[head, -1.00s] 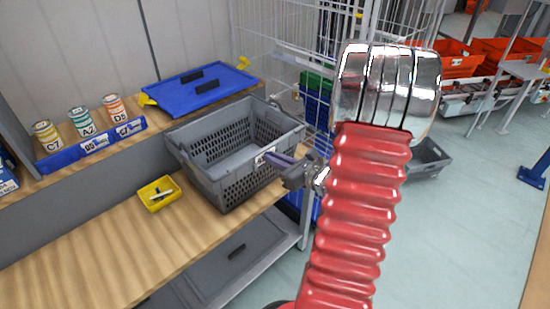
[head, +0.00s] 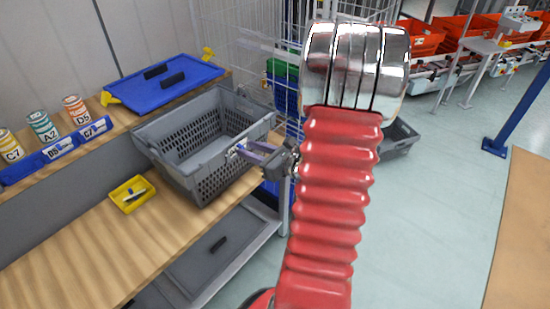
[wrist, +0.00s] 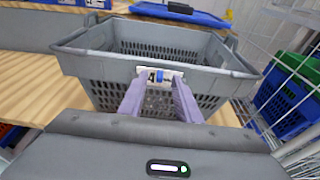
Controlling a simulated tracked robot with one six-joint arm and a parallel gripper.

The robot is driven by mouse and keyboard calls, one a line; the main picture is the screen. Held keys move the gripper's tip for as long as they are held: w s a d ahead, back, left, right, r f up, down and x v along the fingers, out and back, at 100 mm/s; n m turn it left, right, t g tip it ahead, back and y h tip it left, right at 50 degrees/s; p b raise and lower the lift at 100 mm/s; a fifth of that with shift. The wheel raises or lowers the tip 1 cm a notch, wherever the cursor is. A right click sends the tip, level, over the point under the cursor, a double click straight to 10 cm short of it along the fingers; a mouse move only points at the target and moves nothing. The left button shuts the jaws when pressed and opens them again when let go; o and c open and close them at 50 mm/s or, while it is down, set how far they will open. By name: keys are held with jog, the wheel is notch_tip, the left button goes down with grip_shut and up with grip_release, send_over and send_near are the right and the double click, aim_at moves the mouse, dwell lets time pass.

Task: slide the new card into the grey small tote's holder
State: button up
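The grey small tote (head: 172,165) stands on the wooden bench, its open top up; it also fills the middle of the wrist view (wrist: 90,65). A white card with a blue mark (wrist: 160,75) shows at the tote's near wall, also visible in the head view (head: 231,152). The holder cannot be told apart from the card. My gripper (wrist: 160,85) has its two purple fingers spread apart, with the tips at the left and right ends of the card. Whether they press on its edges or only stand in front is unclear. In the head view my gripper (head: 243,152) points left at the tote wall.
A yellow tray (head: 132,194) with small items lies left of the tote. A blue lid (head: 165,82) lies on the raised ledge behind, with several labelled cans and blue label strips to its left. A wire cage (head: 235,50) stands behind the tote. Bench left of the yellow tray is clear.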

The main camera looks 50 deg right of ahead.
jog(key=v, duration=1.1)
jog(key=shift+s, duration=0.25)
jog(key=shift+a, duration=0.1)
jog(key=w+a+r+n+g+y, duration=0.2)
jog(key=a+n+g+y, duration=0.55)
jog(key=a+n, duration=1.4)
jog(key=s+a+r+n+g+h, duration=0.2)
jog(key=s+a+r+n+h, duration=0.2)
jog(key=a+r+n+h, duration=0.4)
jog(key=a+n, duration=0.2)
jog(key=n, duration=0.4)
jog(key=shift+s+r, duration=0.15)
jog(key=shift+s, duration=0.25)
